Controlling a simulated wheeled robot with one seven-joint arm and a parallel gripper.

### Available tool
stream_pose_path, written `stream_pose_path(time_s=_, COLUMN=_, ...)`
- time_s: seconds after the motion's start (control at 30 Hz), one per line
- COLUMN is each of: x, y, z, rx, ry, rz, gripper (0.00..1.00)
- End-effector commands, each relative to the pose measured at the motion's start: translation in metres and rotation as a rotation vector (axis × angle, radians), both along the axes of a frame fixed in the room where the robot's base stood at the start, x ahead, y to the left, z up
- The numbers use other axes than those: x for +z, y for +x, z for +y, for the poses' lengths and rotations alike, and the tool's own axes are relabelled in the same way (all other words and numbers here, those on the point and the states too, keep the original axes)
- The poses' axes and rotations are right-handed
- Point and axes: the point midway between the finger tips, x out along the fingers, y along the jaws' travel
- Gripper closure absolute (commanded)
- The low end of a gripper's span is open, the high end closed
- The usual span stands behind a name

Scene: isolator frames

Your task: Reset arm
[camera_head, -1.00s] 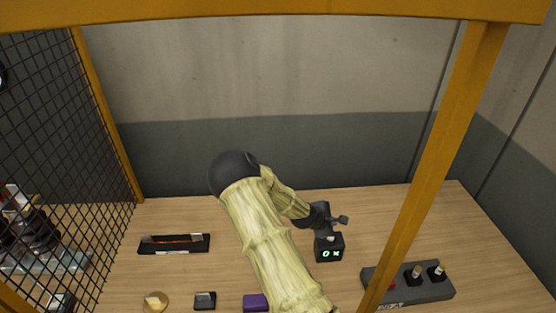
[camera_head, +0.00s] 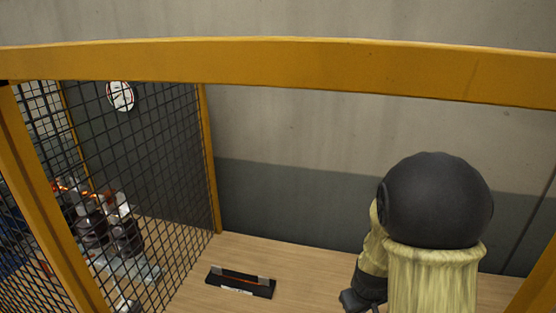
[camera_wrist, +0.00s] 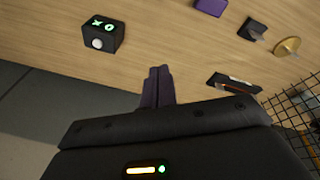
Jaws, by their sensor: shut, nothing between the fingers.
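My arm rises at the right of the head view, with its sleeved link and dark round joint. Part of my gripper (camera_head: 362,300) shows low beside it, cut by the picture's bottom edge. In the wrist view my gripper (camera_wrist: 158,86) has its two fingers together, with nothing between them. It is above the wooden table (camera_wrist: 160,40), apart from the things on it.
A black box with green symbols (camera_wrist: 103,34), a purple block (camera_wrist: 211,6), a dark switch-like piece (camera_wrist: 252,30) and a brass disc (camera_wrist: 287,46) stand on the table. A black holder (camera_head: 240,283) lies near the mesh wall (camera_head: 150,150). A yellow beam (camera_head: 300,62) crosses above.

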Motion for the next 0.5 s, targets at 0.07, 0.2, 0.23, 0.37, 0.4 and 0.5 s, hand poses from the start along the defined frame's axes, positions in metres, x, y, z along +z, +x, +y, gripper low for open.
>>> stream_pose_path(time_s=0.07, x=0.019, y=-0.016, z=0.015, rx=-0.051, ry=0.050, rz=-0.009, gripper=1.00)
stream_pose_path(time_s=0.2, x=0.045, y=-0.047, z=0.036, rx=-0.142, ry=0.112, rz=-0.008, gripper=1.00)
stream_pose_path(time_s=0.23, x=0.050, y=-0.054, z=0.039, rx=-0.160, ry=0.121, rz=-0.008, gripper=1.00)
stream_pose_path(time_s=0.37, x=0.064, y=-0.078, z=0.049, rx=-0.225, ry=0.141, rz=-0.005, gripper=1.00)
stream_pose_path(time_s=0.4, x=0.066, y=-0.082, z=0.051, rx=-0.239, ry=0.144, rz=-0.004, gripper=1.00)
stream_pose_path(time_s=0.5, x=0.069, y=-0.088, z=0.051, rx=-0.258, ry=0.145, rz=-0.002, gripper=1.00)
